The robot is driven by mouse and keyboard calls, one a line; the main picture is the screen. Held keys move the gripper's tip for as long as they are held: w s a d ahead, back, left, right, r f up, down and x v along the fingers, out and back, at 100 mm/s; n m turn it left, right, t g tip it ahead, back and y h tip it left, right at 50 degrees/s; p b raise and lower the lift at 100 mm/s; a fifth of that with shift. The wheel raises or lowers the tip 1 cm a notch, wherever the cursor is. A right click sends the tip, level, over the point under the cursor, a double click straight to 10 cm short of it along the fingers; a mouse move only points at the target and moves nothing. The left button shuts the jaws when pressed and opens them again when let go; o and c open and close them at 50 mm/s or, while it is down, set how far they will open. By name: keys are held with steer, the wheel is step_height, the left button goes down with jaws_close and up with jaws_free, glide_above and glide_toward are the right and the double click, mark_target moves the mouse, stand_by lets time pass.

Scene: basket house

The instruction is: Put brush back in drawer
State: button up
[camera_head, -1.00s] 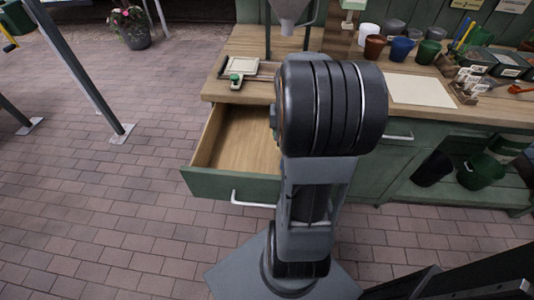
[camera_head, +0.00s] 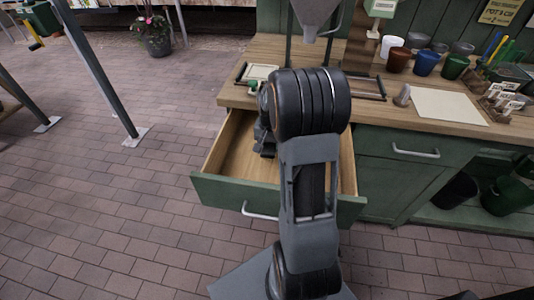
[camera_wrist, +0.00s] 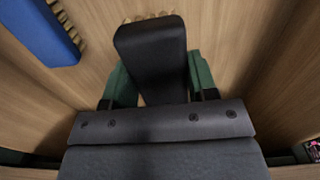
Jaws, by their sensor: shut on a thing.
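The drawer (camera_head: 225,190) under the wooden bench is pulled open. It has a green front and a bare wood inside. In the head view my gripper (camera_head: 264,147) points down into the drawer, mostly hidden by my arm. In the wrist view my gripper (camera_wrist: 150,60) is shut on a green brush (camera_wrist: 202,75), which shows on both sides of the black finger. Tan bristle tips stick out above the finger. A blue brush (camera_wrist: 40,32) with tan bristles lies on the wood at the upper left, apart from the held brush. Whether the green brush touches the drawer floor cannot be told.
The bench top (camera_head: 290,50) stands above and behind the drawer. It carries a framed tray (camera_head: 260,72), several pots (camera_head: 427,62) and a pale sheet (camera_head: 447,106). A green cabinet (camera_head: 400,175) stands to the right.

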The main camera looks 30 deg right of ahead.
steer(key=shift+w+a+f, duration=0.15)
steer(key=shift+w+f, duration=0.2)
steer(key=shift+f, duration=0.1)
steer(key=shift+w+a+f+b, duration=0.15)
steer(key=shift+f+b, duration=0.3)
steer(key=shift+f, duration=1.3)
steer(key=shift+f, duration=0.15)
steer(key=o, duration=0.9)
